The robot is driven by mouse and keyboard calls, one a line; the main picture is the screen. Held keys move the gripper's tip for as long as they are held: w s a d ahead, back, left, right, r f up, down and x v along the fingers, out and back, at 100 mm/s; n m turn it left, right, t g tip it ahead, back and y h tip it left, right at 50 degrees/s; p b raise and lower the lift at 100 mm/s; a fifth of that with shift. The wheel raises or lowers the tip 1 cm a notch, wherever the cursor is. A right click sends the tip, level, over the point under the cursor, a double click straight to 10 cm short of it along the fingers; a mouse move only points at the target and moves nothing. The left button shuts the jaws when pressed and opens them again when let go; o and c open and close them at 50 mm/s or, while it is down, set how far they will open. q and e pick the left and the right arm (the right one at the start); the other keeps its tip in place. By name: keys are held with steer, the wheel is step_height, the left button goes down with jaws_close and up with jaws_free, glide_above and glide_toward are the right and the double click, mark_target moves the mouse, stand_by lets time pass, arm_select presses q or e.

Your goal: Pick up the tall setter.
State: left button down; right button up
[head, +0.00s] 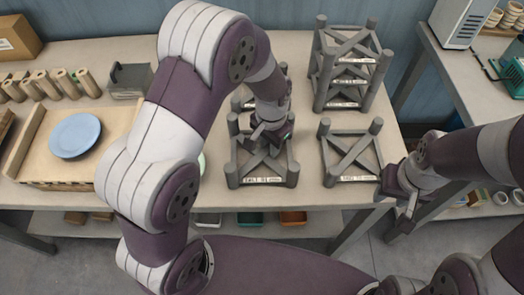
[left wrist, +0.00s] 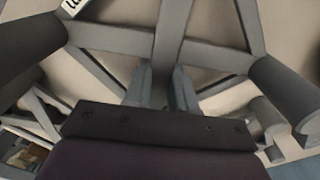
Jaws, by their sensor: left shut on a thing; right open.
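Several grey setters, frames with corner posts and crossed bars, stand on the table. My left gripper (head: 270,134) is over the front left setter (head: 262,178). In the left wrist view my left gripper (left wrist: 163,88) has its fingers shut on this setter's crossed bars (left wrist: 160,45). Another setter (head: 240,100) stands behind it, partly hidden by my arm. A low setter (head: 350,158) stands to its right. A tall stacked setter frame (head: 347,65) stands at the back right. The labels are too small to read surely. My right gripper (head: 405,212) is open and empty beyond the table's front right corner.
A blue plate (head: 75,135) lies on a wooden board (head: 30,150) at the left. Several tan rolls (head: 45,86) and a grey tray (head: 130,80) lie behind it. A cardboard box (head: 18,38) is at the far left. A second table (head: 450,75) is at the right.

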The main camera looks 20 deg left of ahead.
stand_by(0.5)
arm_select(q)
step_height(320, 180, up, 17)
steer(key=p, duration=0.7)
